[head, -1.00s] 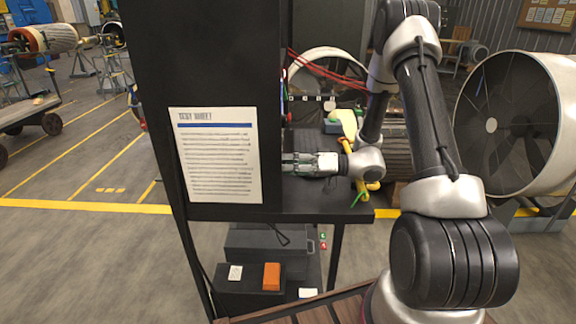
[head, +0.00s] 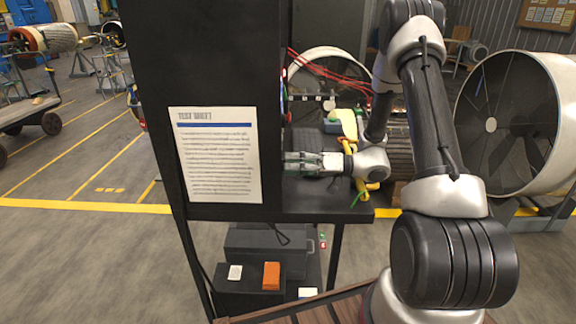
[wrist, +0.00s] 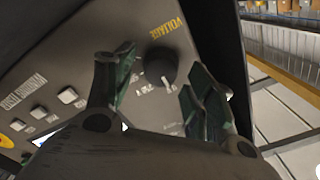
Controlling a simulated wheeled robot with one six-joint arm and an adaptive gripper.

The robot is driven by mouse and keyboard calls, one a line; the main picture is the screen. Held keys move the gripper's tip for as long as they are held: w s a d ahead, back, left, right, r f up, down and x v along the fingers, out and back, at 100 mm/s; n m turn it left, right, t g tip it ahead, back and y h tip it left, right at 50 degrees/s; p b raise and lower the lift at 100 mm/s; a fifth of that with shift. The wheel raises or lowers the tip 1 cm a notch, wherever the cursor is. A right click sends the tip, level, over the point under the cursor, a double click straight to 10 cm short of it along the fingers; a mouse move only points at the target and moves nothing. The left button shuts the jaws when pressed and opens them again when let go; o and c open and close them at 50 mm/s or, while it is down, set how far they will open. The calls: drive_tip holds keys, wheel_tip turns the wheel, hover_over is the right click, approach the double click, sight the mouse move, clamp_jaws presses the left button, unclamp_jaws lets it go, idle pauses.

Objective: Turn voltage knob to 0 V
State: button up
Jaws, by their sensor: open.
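The voltage knob (wrist: 161,66) is a dark round knob on a grey-brown panel (wrist: 75,65) in the wrist view, under the yellow word VOLTAGE. A white pointer line shows at its lower edge, near small scale marks that I cannot read surely. My gripper (wrist: 158,92) is open, with its green-padded fingers on either side of the knob in the picture. I see no contact with the knob. In the head view my gripper (head: 292,162) points left at the black cabinet (head: 225,60), whose side hides the knob and panel.
A test sheet (head: 216,155) hangs on the cabinet's side. Yellow and red cables (head: 350,160) lie on the shelf beside my wrist. A large fan (head: 500,125) stands at right.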

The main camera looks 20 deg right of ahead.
drive_tip(key=v, duration=0.6)
idle(0.3)
drive_tip(key=s+a+r+g+h, duration=0.1)
drive_tip(key=s+r+g+h, duration=0.35)
drive_tip(key=s, duration=0.35)
drive_tip(key=s+a+r+g+h, duration=0.1)
drive_tip(key=s+r+g+h, duration=0.25)
drive_tip(key=s+r, duration=0.4)
drive_tip(key=s+d+r+m+t+h, duration=0.5)
drive_tip(key=s+d+r+t+h, duration=0.1)
drive_tip(key=s+d+h, duration=0.3)
drive_tip(key=shift+d+m+t, duration=0.3)
drive_tip(key=shift+d+t, duration=0.1)
drive_tip(key=shift+d, duration=0.2)
